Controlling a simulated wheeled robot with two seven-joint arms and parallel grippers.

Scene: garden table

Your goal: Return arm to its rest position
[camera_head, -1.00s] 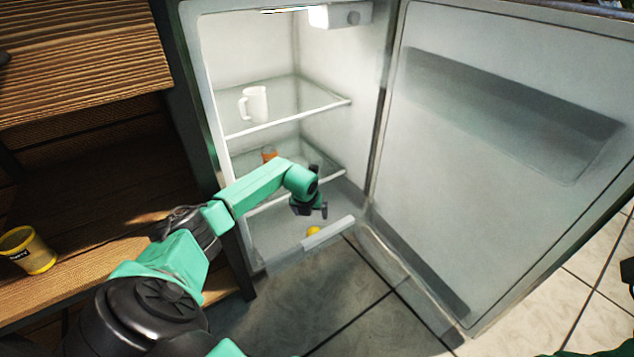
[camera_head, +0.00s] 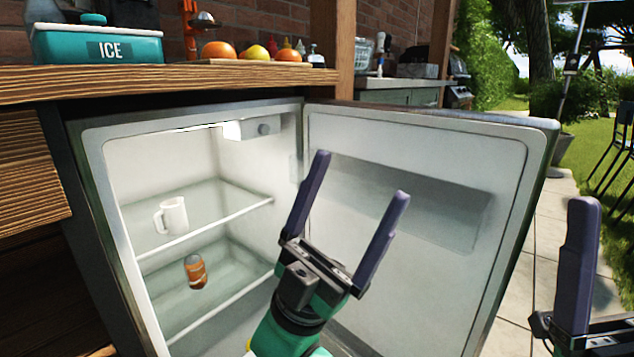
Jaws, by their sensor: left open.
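My left gripper (camera_head: 352,215) is raised in front of the open fridge, its two dark fingers spread wide and pointing up with nothing between them. Its green wrist comes up from the bottom of the picture. Part of my right gripper shows at the lower right edge; one upright dark finger is in view and the rest is cut off by the frame.
The fridge door (camera_head: 400,280) stands open behind my left gripper. A white mug (camera_head: 172,217) and an orange can (camera_head: 195,272) stand on fridge shelves. The wooden counter (camera_head: 200,80) above holds a teal ice box (camera_head: 95,45) and several fruits (camera_head: 256,52). Lawn lies at right.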

